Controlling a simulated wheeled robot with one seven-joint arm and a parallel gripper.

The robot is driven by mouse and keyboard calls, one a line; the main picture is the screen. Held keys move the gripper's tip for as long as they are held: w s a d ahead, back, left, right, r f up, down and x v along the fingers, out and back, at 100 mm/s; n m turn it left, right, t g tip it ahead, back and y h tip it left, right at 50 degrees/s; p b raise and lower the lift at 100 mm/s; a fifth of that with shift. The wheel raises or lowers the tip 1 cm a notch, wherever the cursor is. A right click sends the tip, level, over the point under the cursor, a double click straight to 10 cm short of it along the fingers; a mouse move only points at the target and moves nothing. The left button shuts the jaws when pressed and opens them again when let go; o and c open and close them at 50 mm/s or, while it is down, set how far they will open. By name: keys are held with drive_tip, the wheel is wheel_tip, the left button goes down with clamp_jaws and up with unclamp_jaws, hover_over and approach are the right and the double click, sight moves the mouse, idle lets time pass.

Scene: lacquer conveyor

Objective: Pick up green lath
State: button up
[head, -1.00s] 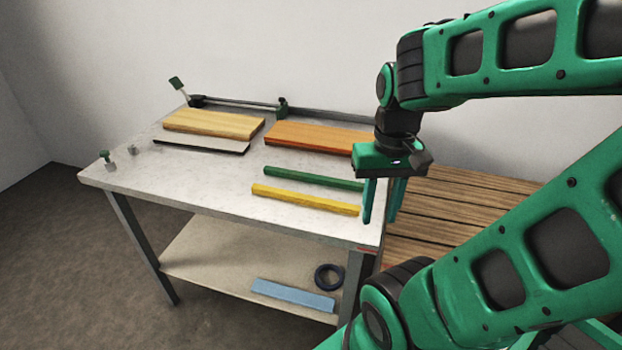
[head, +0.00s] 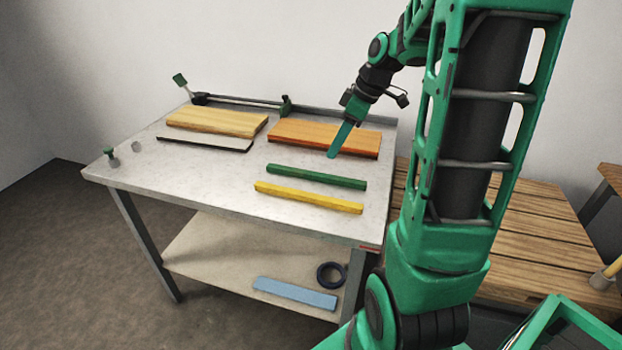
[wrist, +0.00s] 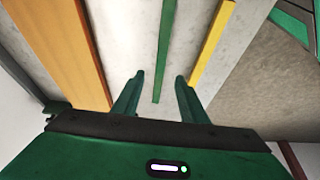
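The green lath (head: 316,177) lies flat on the white table top (head: 215,188), between the orange board and the yellow lath. In the wrist view the green lath (wrist: 165,50) runs away from me, its near end between the line of my two fingers. My gripper (head: 332,155) is above the table, near the front of the orange board in the head view. In the wrist view my gripper (wrist: 160,77) has its two fingers spread apart with nothing between the tips. The fingers appear above the lath, not touching it.
The yellow lath (head: 308,197) lies parallel in front. A clamp rail (head: 240,101) runs along the back. A blue bar (head: 295,293) and dark ring (head: 330,275) are on the lower shelf.

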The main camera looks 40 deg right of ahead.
hover_over(317, 174)
drive_tip(key=s+d, duration=0.2)
wheel_tip(317, 174, down, 5)
drive_tip(key=shift+d+f, duration=0.1)
drive_tip(key=shift+d, duration=0.05)
drive_tip(key=shift+a+x, duration=0.15)
drive_tip(key=shift+x, duration=1.15)
drive_tip(key=shift+a+x, duration=0.15)
drive_tip(key=shift+x, duration=1.2)
clamp_jaws()
